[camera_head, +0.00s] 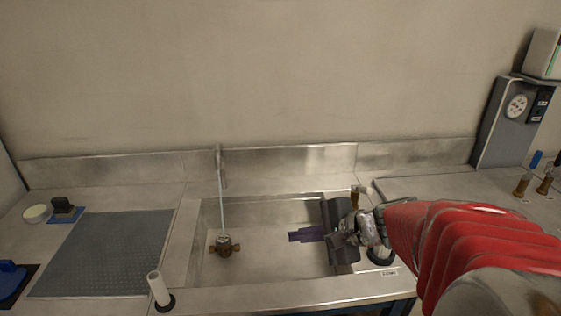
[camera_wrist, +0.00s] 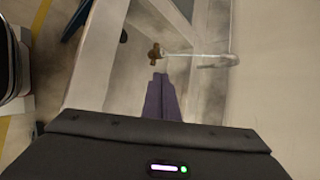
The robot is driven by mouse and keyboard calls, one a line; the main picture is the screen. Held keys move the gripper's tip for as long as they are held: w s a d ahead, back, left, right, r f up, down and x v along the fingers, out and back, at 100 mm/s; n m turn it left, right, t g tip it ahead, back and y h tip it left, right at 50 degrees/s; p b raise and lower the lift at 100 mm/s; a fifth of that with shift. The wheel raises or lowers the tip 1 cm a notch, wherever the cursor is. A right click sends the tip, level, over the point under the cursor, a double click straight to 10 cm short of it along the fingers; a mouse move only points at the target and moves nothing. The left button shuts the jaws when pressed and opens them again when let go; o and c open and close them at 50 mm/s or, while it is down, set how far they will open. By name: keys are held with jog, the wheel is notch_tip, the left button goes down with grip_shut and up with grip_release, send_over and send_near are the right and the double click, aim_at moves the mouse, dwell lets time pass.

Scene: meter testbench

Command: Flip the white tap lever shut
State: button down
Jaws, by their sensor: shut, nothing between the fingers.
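A white cylindrical post (camera_head: 157,288) on a black round base stands at the front left of the sink, leaning a little; I cannot tell for sure whether it is the tap lever. A tall spout (camera_head: 219,168) stands behind the sink, and a thin pale stream runs down from it onto a brass fitting (camera_head: 224,246) in the basin. The brass fitting (camera_wrist: 154,52) also shows in the wrist view. My gripper (camera_head: 292,237), with purple fingers, is shut and empty over the right half of the basin, to the right of the fitting. Its fingers (camera_wrist: 160,82) point toward the fitting in the wrist view.
A grey textured mat (camera_head: 105,252) lies left of the sink. A white round piece (camera_head: 37,213) and a dark block on a blue base (camera_head: 64,209) sit behind it. A gauge panel (camera_head: 508,118) stands at the right, near brass fittings (camera_head: 522,185). A metal backsplash (camera_head: 285,164) runs along the wall.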

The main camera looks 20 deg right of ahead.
jog(key=d+f+m+t+h, duration=0.1)
jog(key=d+m+h, duration=0.1)
jog(key=d+m, duration=0.3)
jog(key=d+m+t+h, duration=0.2)
jog(key=d+m, duration=0.3)
jog(key=d, duration=0.8)
jog(key=s+d+f+m+t+h, duration=0.1)
jog(key=d+m, duration=0.4)
jog(key=d, duration=0.5)
jog(key=shift+f+t+h, duration=0.3)
jog(key=shift+t+h, duration=0.3)
jog(key=shift+h, duration=0.8)
jog(key=shift+w, duration=0.1)
jog(key=shift+w, duration=0.1)
jog(key=w, duration=0.1)
send_near(362, 189)
jog(key=w+d+f, duration=0.3)
jog(key=w+f, duration=0.1)
jog(key=shift+w+f, duration=0.25)
jog(key=shift+a, duration=0.1)
